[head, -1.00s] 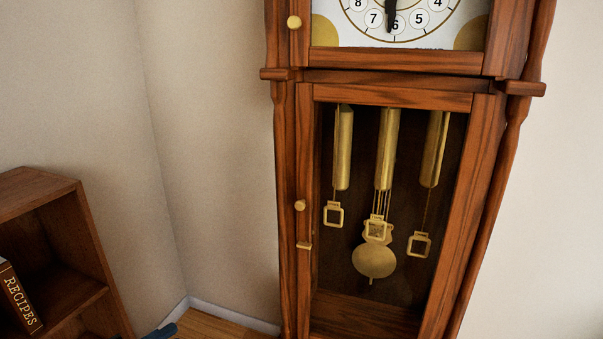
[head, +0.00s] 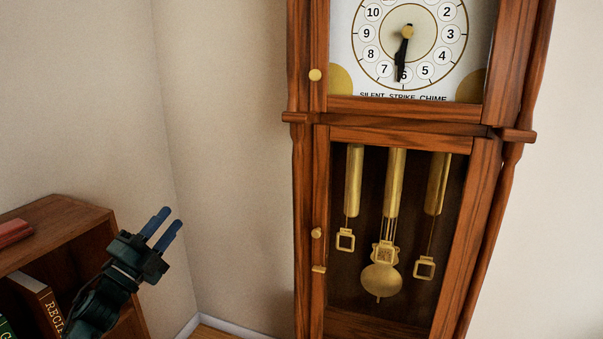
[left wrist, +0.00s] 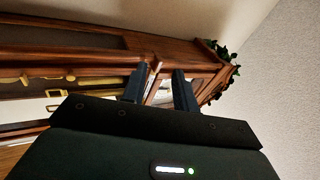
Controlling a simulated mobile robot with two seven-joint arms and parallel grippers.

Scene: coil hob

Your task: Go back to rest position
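My left gripper (head: 162,224) is raised at the lower left of the head view, in front of the bookshelf and the bare wall. Its two blue fingers point up and to the right, apart, with nothing between them. In the left wrist view the fingers (left wrist: 157,88) also stand apart and empty, with the clock behind them. The gripper appears clear of the clock and the shelf. My right gripper is not in view.
A tall wooden grandfather clock (head: 311,220) stands right of centre, its case and dial doors closed. A small wooden bookshelf (head: 75,232) with books (head: 42,305) is at lower left. A plant (left wrist: 222,55) shows by the clock top in the wrist view.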

